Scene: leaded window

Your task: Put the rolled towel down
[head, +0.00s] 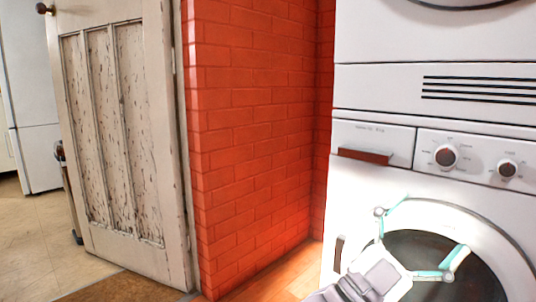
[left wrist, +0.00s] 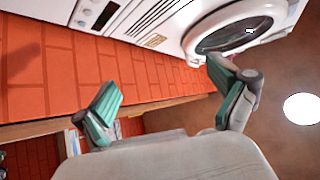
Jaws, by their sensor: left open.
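No rolled towel can be made out in either view. My left gripper (head: 434,226) is in front of the lower washing machine's round door (head: 425,252) in the head view, with its two teal fingers spread apart. In the left wrist view the same gripper (left wrist: 160,76) is open, and nothing shows between its fingers except the brick wall behind. My right gripper does not show in either view.
A white machine (head: 440,30) sits above the washing machine (head: 375,185). An orange brick wall (head: 250,120) stands left of them. A worn white door (head: 110,130) stands at the left, with a pale fridge (head: 35,100) beyond. Some wooden floor (head: 285,275) is clear.

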